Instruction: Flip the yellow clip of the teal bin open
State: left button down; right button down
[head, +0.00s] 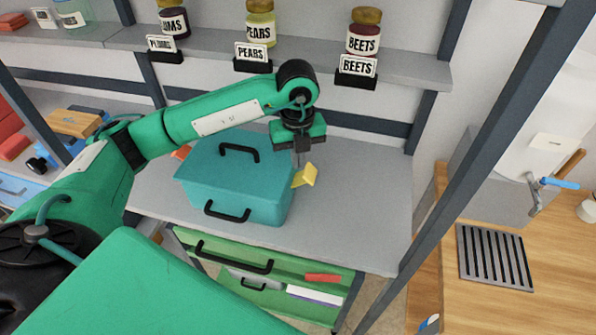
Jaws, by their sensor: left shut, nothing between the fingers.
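The teal bin (262,202) stands on the grey shelf, its lid on, with a black handle on the lid and another on the front. The yellow clip (305,176) is on the bin's right side and sticks out at an angle from the wall. An orange clip (181,152) shows at the bin's left side, partly behind my arm. My left gripper (298,162) points down at the right edge of the lid, just above and left of the yellow clip. Its fingers are shut and empty. I cannot tell whether they touch the clip. My right gripper is not in view.
A green drawer (317,278) with several items sits open below the shelf (362,205). Jars of beets (363,36) and pears (260,27) stand on the upper shelf behind. A grey post (455,165) rises at the right. The shelf right of the bin is clear.

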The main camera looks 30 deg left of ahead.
pick_arm(q)
notch_tip(320, 180, up, 6)
jog(key=a+p, duration=0.1)
jog(key=p, duration=0.2)
jog(key=shift+s, duration=0.15)
dwell(0.4)
dwell(0.4)
